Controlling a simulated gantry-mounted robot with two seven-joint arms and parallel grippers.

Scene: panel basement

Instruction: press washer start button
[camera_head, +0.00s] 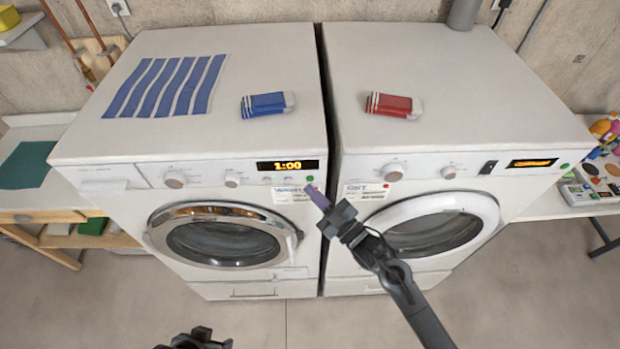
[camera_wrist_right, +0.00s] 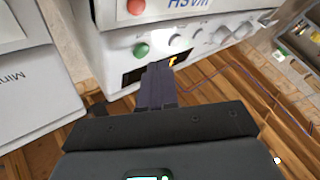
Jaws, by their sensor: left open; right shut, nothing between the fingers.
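The washer (camera_head: 215,262) is the left white machine, with a lit display (camera_head: 287,166) reading 1:00. Its green start button (camera_head: 310,179) sits right of and below the display; it also shows in the right wrist view (camera_wrist_right: 141,50). In the right wrist view the fingertips (camera_wrist_right: 158,66) overlap the display, beside the green button. I cannot tell whether they touch the panel. My left gripper (camera_head: 195,338) is open at the bottom edge, partly cut off.
A second white machine (camera_head: 440,262) stands right of the washer, with a green button (camera_head: 564,166) of its own. A striped cloth (camera_head: 165,87), a blue folded cloth (camera_head: 266,104) and a red folded cloth (camera_head: 393,105) lie on top. The floor in front is clear.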

